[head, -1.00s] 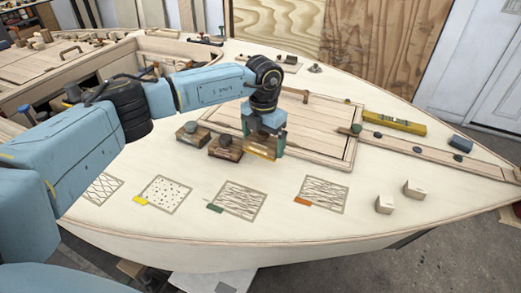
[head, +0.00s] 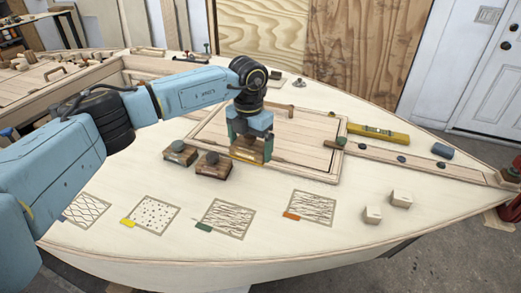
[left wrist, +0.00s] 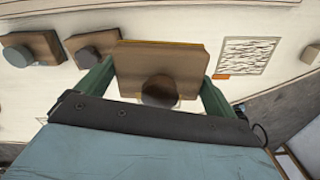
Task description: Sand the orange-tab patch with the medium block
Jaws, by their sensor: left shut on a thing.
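The orange-tab patch (head: 312,208) is a square of wavy lines on the pale deck, with an orange tab (head: 291,216) at its lower left corner. Both also show in the left wrist view, the patch (left wrist: 248,55) right of my gripper. My left gripper (head: 251,140) is shut on a brown wooden sanding block (head: 247,155) with a yellowish lower edge and a dark round knob. That block (left wrist: 160,62) sits between the fingers, seemingly a little above the deck. Two similar blocks (head: 180,154) (head: 213,167) rest to its left. My right gripper is not in view.
Patches with a green tab (head: 203,228) and a yellow tab (head: 128,223) lie left of the orange one. A raised hatch panel (head: 300,140) lies behind the blocks. Two pale small blocks (head: 373,214) (head: 402,199) stand right of the orange-tab patch. A yellow level (head: 376,133) lies behind.

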